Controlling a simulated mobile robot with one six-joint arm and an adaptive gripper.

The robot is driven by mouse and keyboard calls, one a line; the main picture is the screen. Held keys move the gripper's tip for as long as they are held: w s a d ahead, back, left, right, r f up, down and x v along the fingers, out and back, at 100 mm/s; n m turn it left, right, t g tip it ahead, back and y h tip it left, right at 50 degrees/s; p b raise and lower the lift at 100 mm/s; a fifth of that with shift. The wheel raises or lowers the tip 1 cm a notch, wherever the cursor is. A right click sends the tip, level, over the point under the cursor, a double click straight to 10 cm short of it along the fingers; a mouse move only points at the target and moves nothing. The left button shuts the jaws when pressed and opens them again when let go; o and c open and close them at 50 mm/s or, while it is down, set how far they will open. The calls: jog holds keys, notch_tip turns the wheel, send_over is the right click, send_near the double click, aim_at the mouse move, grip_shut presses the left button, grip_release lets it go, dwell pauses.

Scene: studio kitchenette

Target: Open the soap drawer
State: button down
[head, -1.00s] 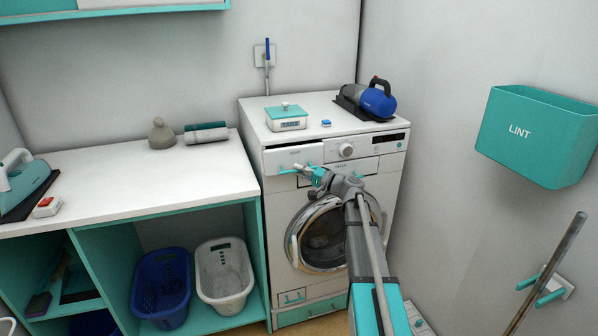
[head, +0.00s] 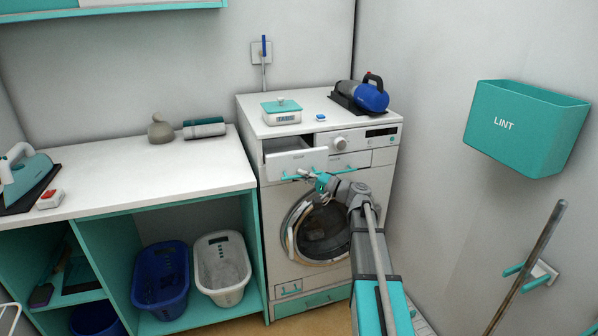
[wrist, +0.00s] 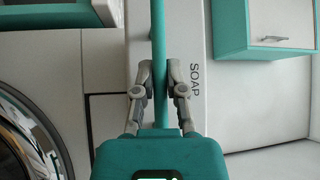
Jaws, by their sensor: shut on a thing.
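The white soap drawer (head: 295,161) is at the upper left of the washing machine (head: 275,225). It stands pulled out, with its dark inside showing behind the front. Its teal bar handle (head: 292,177) runs across the front. In the wrist view the drawer front (wrist: 197,110) carries the word SOAP, and the handle (wrist: 158,40) runs between my fingers. My gripper (head: 322,181) is shut on the handle; both fingers also show in the wrist view (wrist: 160,88). My gripper hides the handle's right part in the head view.
A white counter (head: 130,175) is at left, with baskets below. A teal lint bin (head: 520,130) and a pole (head: 530,265) are at right.

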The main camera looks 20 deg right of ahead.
jog(key=s, duration=0.7)
jog(key=c, duration=0.7)
grip_release()
jog(key=shift+w, duration=0.1)
